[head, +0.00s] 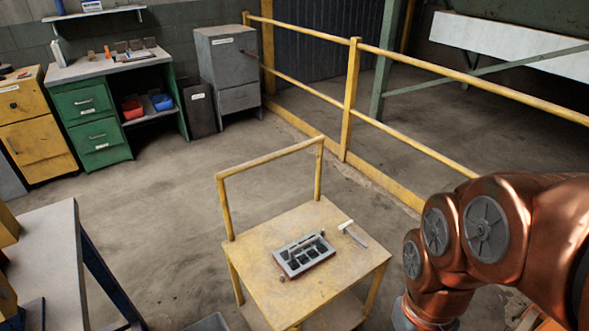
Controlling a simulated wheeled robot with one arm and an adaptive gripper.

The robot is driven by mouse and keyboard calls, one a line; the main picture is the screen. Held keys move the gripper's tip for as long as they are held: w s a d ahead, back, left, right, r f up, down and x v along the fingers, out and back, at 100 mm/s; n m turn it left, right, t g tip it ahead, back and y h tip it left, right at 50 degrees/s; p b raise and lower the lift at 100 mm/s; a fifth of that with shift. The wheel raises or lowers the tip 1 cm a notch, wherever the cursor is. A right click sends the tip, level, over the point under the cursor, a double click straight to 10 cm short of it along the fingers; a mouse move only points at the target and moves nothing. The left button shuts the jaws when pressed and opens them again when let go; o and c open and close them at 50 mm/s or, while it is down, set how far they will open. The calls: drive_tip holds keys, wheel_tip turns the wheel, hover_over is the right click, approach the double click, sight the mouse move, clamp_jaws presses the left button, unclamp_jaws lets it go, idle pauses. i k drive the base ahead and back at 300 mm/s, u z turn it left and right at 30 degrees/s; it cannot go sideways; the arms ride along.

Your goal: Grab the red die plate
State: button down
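A hollow grey block-shaped die (304,251) with several openings lies on the yellow cart's top. A dark red plate (315,267) shows as a thin edge along the die's lower front side, beneath the grey part. Most of the red plate is hidden by the grey part. My copper-coloured arm comes in from the right, apart from the die. My gripper cannot be seen in this view.
The yellow cart (262,281) has a raised handle (270,158) at its back left. A pale T-shaped tool (353,234) lies right of the die. A grey-topped table (45,262) stands left; yellow railing (351,100) runs behind. Open floor lies between the cart and green workbench (95,128).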

sight(300, 256)
drive_tip(key=u, duration=0.4)
drive_tip(key=k, duration=1.1)
drive_tip(key=u, duration=1.45)
drive_tip(key=i, duration=0.75)
drive_tip(key=z, duration=0.55)
drive_tip(key=i, duration=0.85)
drive_tip(key=z, duration=0.85)
